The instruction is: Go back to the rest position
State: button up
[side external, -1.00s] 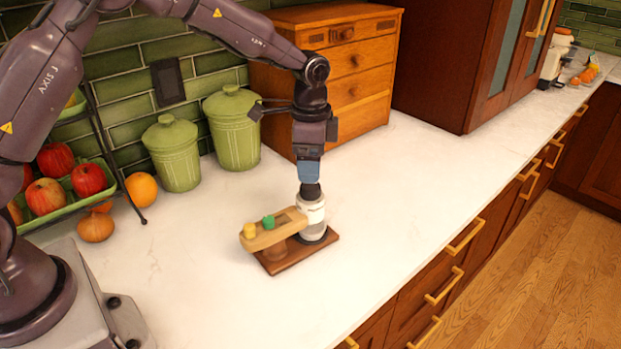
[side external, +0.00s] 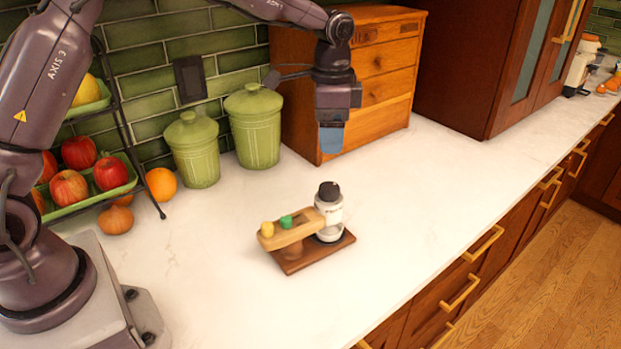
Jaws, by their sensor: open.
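My gripper (side external: 331,138) hangs in the air above the counter, in front of the wooden drawer box, pointing down. It is open and empty, clear of everything below. A small wooden stand (side external: 292,262) sits on the counter below it, with a dark base and a lighter raised bar. A yellow piece (side external: 267,229) and a green piece (side external: 286,221) sit in the bar. A white bottle with a black cap (side external: 329,214) stands upright on the base at the stand's right end.
Two green lidded canisters (side external: 254,127) and a wooden drawer box (side external: 383,75) stand along the tiled wall. A fruit rack (side external: 98,180) with apples is at the left, with an orange (side external: 161,184) beside it. The white counter (side external: 430,200) is clear to the right.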

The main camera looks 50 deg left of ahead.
jog(key=s+a+r+n+t, duration=0.1)
jog(key=s+r+n, duration=0.3)
jog(key=s, duration=1)
jog(key=s+a+r+n+t, duration=0.1)
jog(key=s+r+n+t, duration=0.3)
jog(key=s, duration=0.9)
notch_tip(320, 180, up, 3)
jog(key=shift+s+f+t, duration=0.1)
jog(key=shift+s+t, duration=0.2)
jog(key=shift+s, duration=0.05)
